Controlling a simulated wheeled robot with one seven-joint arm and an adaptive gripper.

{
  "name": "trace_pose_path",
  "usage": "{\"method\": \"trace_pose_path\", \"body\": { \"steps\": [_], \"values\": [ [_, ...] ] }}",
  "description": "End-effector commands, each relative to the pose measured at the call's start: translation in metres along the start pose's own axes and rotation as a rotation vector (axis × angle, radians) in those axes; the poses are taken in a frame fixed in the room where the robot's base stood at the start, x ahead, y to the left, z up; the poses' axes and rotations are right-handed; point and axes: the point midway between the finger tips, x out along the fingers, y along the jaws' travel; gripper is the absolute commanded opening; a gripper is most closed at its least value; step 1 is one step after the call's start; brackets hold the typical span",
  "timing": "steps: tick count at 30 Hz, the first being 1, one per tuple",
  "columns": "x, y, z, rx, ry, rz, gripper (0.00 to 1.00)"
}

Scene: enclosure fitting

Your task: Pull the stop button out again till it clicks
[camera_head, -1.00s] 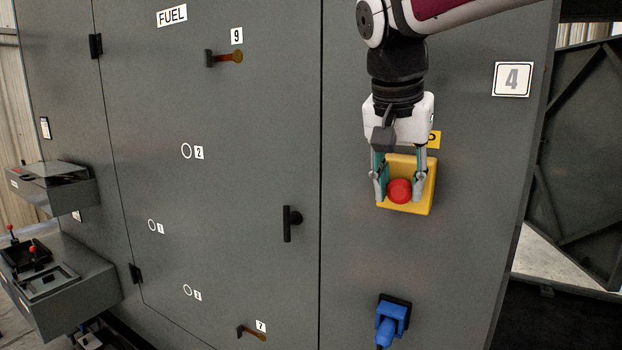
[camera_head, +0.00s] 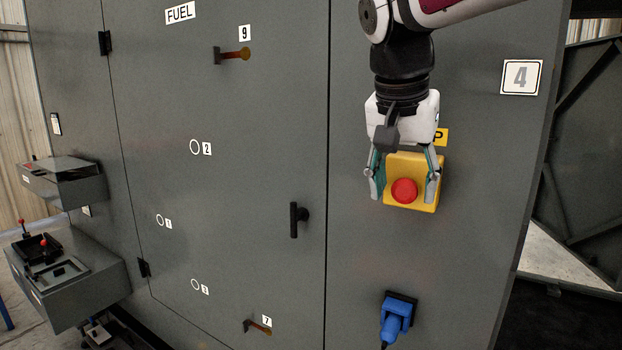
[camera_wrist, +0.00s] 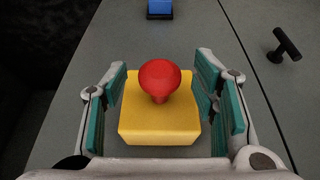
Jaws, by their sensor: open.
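The red stop button (camera_head: 404,191) is a mushroom head on a yellow box (camera_head: 428,167) fixed to the grey cabinet's right panel. In the wrist view the red head (camera_wrist: 159,77) stands out on a short stem from the yellow box (camera_wrist: 160,124). My gripper (camera_head: 404,194) is open, with its fingers on either side of the box. In the wrist view my gripper's teal-padded fingers (camera_wrist: 161,95) are spread wide, with a gap between each pad and the red head. A yellow label above the box is partly hidden by my gripper.
A blue plug (camera_head: 394,316) sits in a socket below the box. A black door handle (camera_head: 298,219) is to the left. Consoles with red-knobbed levers (camera_head: 66,269) stand at far left. The panel around the box is clear.

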Motion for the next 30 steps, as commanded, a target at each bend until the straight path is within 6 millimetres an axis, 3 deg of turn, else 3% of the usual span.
{"method": "trace_pose_path", "body": {
  "steps": [5, 18, 24, 30],
  "values": [
    [-0.015, -0.001, -0.001, 0.000, 0.003, -0.002, 0.54],
    [-0.098, -0.001, 0.000, -0.002, 0.002, -0.003, 0.54],
    [-0.117, -0.001, 0.000, -0.001, 0.000, -0.001, 0.54],
    [-0.120, 0.000, 0.001, -0.001, -0.001, 0.001, 0.54]
  ]
}}
